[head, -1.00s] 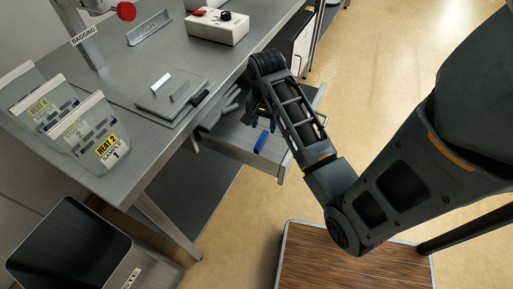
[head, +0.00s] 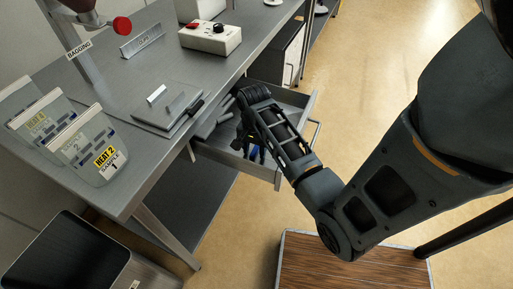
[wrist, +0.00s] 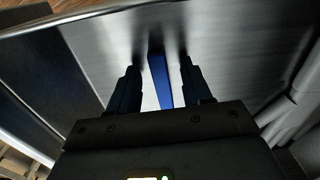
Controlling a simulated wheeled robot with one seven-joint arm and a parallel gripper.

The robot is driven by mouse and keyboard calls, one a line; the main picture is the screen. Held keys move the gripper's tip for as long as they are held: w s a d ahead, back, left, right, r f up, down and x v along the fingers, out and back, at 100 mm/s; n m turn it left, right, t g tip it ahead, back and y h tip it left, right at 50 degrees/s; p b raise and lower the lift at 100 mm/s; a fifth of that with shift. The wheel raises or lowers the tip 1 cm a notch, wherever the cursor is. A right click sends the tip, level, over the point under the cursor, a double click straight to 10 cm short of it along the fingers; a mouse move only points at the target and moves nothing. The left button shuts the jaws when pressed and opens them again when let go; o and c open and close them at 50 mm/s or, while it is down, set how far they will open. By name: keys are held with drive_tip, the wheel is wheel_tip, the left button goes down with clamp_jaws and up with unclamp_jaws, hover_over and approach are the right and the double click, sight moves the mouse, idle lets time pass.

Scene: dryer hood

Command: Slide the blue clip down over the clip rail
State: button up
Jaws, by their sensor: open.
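The blue clip (head: 254,153) lies in the open drawer, mostly hidden behind my gripper in the head view. In the wrist view the blue clip (wrist: 161,82) is a long narrow bar between the two dark fingers. My gripper (head: 249,149) points down into the drawer. In the wrist view my gripper (wrist: 160,88) is open, with a finger on each side of the clip and gaps showing beside it. A metal strip labelled CLIPS (head: 142,41) stands on the bench at the back; I cannot tell whether it is the clip rail.
The drawer (head: 235,166) has metal walls close around my gripper, and grey rods lie at its left. On the bench (head: 130,165) are a flat plate (head: 168,108) with small upright pieces, a white control box (head: 211,38) and labelled pouches (head: 92,150).

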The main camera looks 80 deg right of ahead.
drive_tip(key=shift+c, duration=0.5)
clamp_jaws()
